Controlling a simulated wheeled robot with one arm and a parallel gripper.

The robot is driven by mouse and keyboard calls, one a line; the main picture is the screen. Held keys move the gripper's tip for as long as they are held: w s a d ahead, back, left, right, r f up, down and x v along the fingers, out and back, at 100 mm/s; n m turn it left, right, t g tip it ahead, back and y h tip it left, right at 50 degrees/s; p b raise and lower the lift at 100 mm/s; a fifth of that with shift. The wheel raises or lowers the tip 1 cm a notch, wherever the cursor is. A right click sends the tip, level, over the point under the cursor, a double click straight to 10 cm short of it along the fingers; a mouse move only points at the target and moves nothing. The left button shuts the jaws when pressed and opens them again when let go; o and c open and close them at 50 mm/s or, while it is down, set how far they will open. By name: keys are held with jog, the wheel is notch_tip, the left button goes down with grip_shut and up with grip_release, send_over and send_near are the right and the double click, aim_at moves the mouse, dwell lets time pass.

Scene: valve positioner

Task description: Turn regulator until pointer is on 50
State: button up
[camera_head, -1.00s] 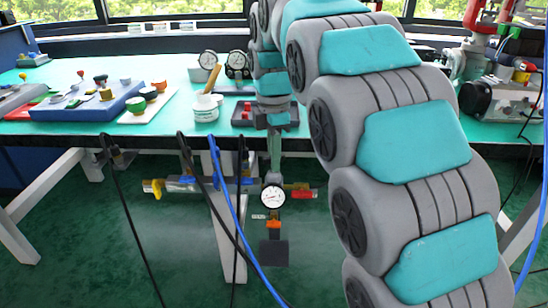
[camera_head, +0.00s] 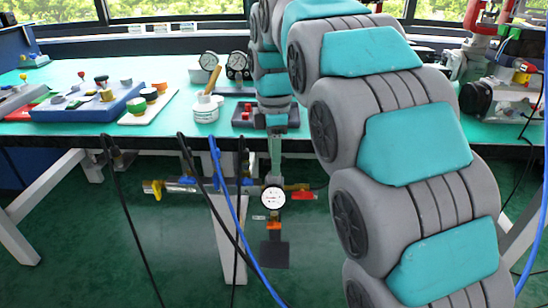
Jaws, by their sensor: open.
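A round white gauge (camera_head: 273,198) sits low in front of the table, on a pipe assembly. Its pointer and numbers are too small to read. An orange part (camera_head: 274,227) and a dark grey block (camera_head: 274,254) sit below the gauge. Which part is the regulator I cannot tell for certain. My arm reaches over the table and bends down at its front edge. My gripper (camera_head: 275,172) shows as a narrow grey-green shape just above the gauge. It is open. Its fingertips are hard to make out, and I cannot tell whether they touch anything.
The pipe has a yellow handle (camera_head: 156,188) at left and a red handle (camera_head: 302,195) at right. Black cables and a blue cable (camera_head: 233,205) hang just left of the gauge. A blue box (camera_head: 88,102), a white jar (camera_head: 205,109) and two gauges stand on the green table (camera_head: 60,127).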

jog(key=shift+r+p, duration=0.75)
jog(key=shift+r, duration=3.25)
jog(key=shift+f, duration=0.1)
jog(key=s+d+f+m, duration=0.5)
jog(key=s+f+m, duration=0.1)
jog(key=s, duration=0.5)
jog(key=s+d+f+m+g, duration=0.1)
jog(key=s+d+f+m, duration=0.4)
jog(key=s, duration=0.6)
jog(key=s+d+f+m, duration=0.5)
jog(key=s+f+m, duration=0.4)
jog(key=s, duration=0.2)
jog(key=shift+g, duration=0.4)
jog(key=shift+d+r, duration=0.1)
